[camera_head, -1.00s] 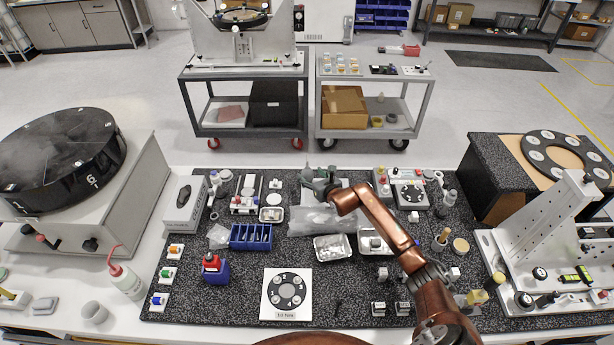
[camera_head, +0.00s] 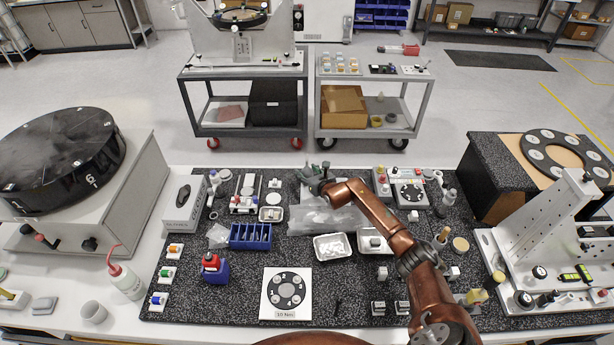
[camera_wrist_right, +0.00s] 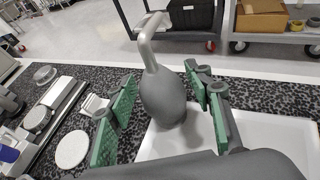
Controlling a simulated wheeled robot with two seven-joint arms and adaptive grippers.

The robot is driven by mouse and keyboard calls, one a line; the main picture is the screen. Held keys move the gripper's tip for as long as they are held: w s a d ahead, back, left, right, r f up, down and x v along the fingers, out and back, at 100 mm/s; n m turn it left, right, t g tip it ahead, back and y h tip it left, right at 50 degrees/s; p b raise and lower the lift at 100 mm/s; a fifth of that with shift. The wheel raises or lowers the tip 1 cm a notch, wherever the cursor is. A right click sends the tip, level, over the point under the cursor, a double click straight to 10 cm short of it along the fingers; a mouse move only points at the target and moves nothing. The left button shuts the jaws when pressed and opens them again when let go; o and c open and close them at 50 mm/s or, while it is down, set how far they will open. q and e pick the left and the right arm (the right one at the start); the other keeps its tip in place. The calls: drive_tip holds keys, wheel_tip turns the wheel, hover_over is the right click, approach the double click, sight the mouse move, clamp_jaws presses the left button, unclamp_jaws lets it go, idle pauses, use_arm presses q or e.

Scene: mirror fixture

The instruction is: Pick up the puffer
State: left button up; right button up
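The puffer (camera_wrist_right: 163,98) is a dark grey rubber bulb with a pale bent nozzle on top. In the right wrist view it stands upright on or beside a white tray. My right gripper (camera_wrist_right: 160,85) has its green-padded fingers apart, one on each side of the bulb. A gap shows left of the bulb, and the right finger is nearer to it. In the head view my right gripper (camera_head: 314,180) is at the far middle of the mat, and I cannot make out the puffer clearly beside it. My left gripper is not in view.
The white tray (camera_wrist_right: 265,135) lies under the right finger. A clear plastic bag (camera_head: 325,220) lies in front of the gripper. A blue bin (camera_head: 250,237), a small metal tray (camera_head: 332,247) and a white box (camera_head: 185,203) are nearby. Two carts stand behind the table.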

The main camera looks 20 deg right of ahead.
drive_tip(key=c, duration=0.5)
drive_tip(key=shift+r, duration=0.1)
drive_tip(key=shift+c, duration=0.2)
